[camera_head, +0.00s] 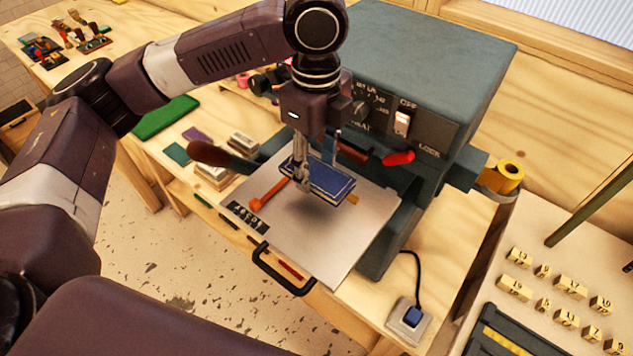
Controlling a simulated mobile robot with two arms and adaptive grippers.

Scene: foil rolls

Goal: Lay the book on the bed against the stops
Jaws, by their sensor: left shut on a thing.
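A dark blue book (328,181) with a pale border line on its cover is over the metal bed (345,243) of the grey-green press. My left gripper (303,185) points down and is shut on the book at its left side. A shadow lies under the book, and I cannot tell whether it touches the bed. An orange bar (268,194) lies on the bed to the left of the book, and a small yellow piece (352,198) shows at its right. These look like the stops. My right gripper is not in view.
The press body (430,60) stands close behind the book, with a red-handled lever (398,158) above the bed. A black handle (280,270) sticks out at the bed's front. A foil roll (510,172) is at the right. Numbered blocks (570,287) stand on the right-hand table.

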